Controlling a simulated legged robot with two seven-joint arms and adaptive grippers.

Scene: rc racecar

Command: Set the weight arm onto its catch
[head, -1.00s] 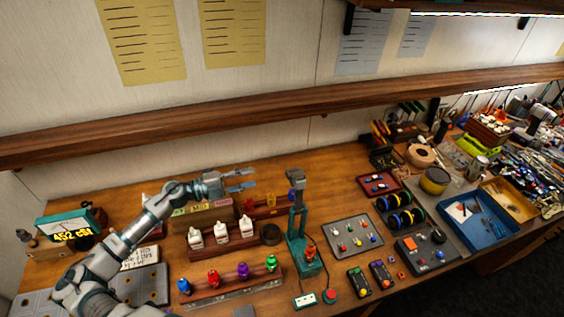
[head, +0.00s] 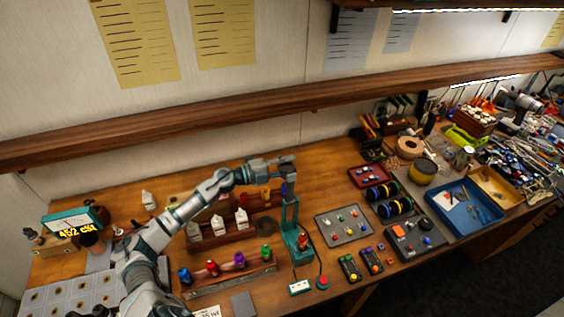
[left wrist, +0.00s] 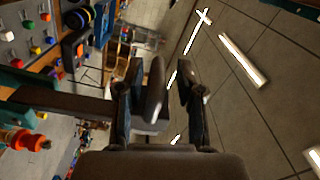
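The weight arm is part of a teal stand (head: 291,222), with a dark grey weight (head: 290,175) at its top. In the left wrist view a dark bar (left wrist: 65,104) runs from the teal part at the left to the grey weight (left wrist: 155,92). My left gripper (head: 283,161) is at the top of the stand. Its fingers (left wrist: 160,100) lie on either side of the weight, with a visible gap on the right side, so it looks open around it. The catch cannot be made out. My right gripper is not in view.
White bottles (head: 218,226) and a rack of coloured figures (head: 238,261) are to the left. A grey board with knobs (head: 343,227) is to the right. A shelf (head: 250,110) crosses above.

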